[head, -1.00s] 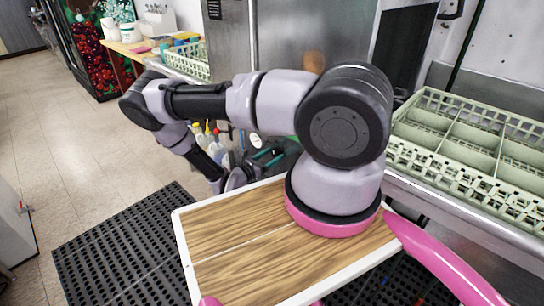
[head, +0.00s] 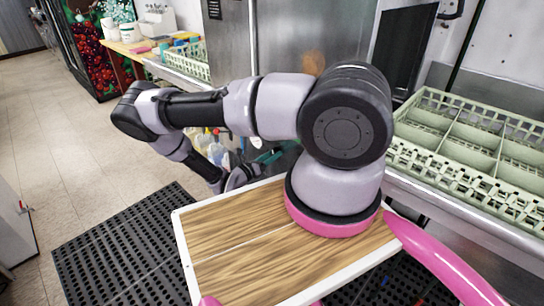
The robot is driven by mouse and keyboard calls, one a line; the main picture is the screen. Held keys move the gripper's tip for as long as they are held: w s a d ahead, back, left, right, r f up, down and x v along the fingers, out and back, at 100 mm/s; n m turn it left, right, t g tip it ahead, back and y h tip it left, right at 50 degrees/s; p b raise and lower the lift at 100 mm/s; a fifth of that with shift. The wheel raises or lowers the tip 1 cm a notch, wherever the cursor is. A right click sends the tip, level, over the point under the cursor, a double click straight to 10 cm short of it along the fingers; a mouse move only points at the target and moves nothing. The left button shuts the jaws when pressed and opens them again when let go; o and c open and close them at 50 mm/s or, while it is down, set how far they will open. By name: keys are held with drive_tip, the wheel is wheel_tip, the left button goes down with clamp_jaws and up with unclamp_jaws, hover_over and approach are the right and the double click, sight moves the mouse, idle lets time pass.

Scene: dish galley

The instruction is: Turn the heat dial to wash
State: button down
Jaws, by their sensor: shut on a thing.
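My gripper (head: 268,156) is low in front of the steel machine, just beyond the wooden board on my base. Its dark fingers with teal parts are small and partly covered by my wrist and upper arm. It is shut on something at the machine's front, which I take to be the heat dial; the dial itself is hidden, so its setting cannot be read. The steel dish machine (head: 285,40) stands behind my arm.
Several bottles (head: 205,148) stand close behind my wrist. A green dish rack (head: 480,140) sits on the counter at right, and another rack (head: 188,62) at the back left. A black perforated mat (head: 120,245) lies on the floor.

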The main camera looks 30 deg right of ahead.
drive_tip(key=n, duration=0.7)
drive_tip(key=shift+a, duration=0.1)
idle(0.4)
drive_tip(key=shift+c, duration=1.4)
unclamp_jaws()
drive_tip(key=v, duration=1)
drive_tip(key=shift+a, duration=0.35)
drive_tip(key=shift+s, duration=0.15)
